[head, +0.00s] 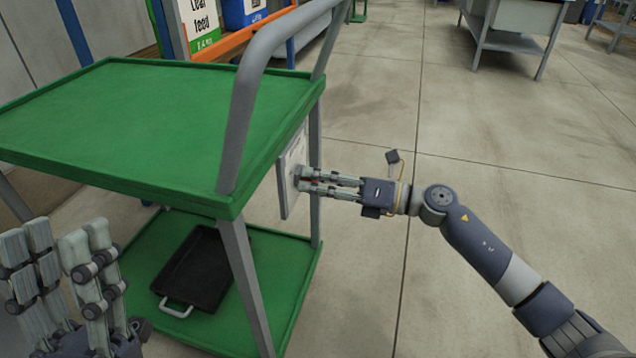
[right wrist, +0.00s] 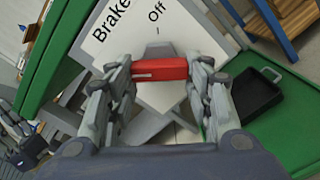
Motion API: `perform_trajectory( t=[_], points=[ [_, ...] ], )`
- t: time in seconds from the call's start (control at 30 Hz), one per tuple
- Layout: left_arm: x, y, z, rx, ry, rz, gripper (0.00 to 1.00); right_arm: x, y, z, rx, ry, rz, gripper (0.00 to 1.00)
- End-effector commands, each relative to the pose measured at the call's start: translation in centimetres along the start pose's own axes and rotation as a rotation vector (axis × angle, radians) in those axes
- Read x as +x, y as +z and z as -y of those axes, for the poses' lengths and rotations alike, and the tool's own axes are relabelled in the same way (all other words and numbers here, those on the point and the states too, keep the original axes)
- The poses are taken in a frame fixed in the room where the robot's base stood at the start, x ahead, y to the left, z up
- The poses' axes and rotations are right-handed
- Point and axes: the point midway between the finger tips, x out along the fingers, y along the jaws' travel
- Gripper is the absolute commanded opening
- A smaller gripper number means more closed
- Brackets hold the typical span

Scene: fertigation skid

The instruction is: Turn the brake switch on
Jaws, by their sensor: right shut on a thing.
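A white panel with the printed words "Brake" and "Off" (right wrist: 125,30) is fixed to the side of the green cart, and its edge shows in the head view (head: 289,176). The red switch handle (right wrist: 160,69), with a pale line on it, sits on a grey base on this panel. My right gripper (right wrist: 160,85) is shut on the red handle, one finger at each end. In the head view, my right gripper (head: 305,180) reaches the panel from the right and mostly hides the red handle. My left gripper (head: 57,240) is open and empty at the lower left.
The green cart (head: 150,110) has a bare top shelf and a grey push handle (head: 240,110) rising near my right gripper. A black tray (head: 197,268) lies on its lower shelf. The floor to the right is clear; a grey table (head: 515,25) stands far back.

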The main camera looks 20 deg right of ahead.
Motion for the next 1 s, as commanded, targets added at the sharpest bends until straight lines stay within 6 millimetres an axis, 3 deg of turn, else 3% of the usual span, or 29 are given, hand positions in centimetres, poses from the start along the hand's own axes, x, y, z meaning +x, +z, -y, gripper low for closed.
perform_trajectory(
  t=[0.2, 0.23, 0.3, 0.73, 1.0],
  points=[
    [0.0, 0.0, 0.0, 0.000, 0.000, 0.000, 0.40, 0.0, -0.2, 0.1, -0.003, -0.002, -0.004, 0.23],
    [0.0, 0.0, 0.0, 0.000, 0.000, 0.000, 0.40, 0.0, -0.2, 0.1, -0.003, -0.002, -0.004, 0.51],
    [0.0, 0.0, 0.0, 0.000, 0.000, 0.000, 0.40, 0.0, -0.2, 0.1, -0.003, -0.002, -0.004, 0.67],
    [0.0, 0.1, 0.0, -0.001, -0.001, 0.005, 0.40, -0.5, -0.1, 0.1, -0.001, -0.003, -0.002, 0.67],
    [0.0, 0.1, 0.0, -0.001, -0.001, 0.003, 0.40, -5.0, -0.2, 0.2, 0.001, -0.006, -0.004, 0.67]
  ],
)
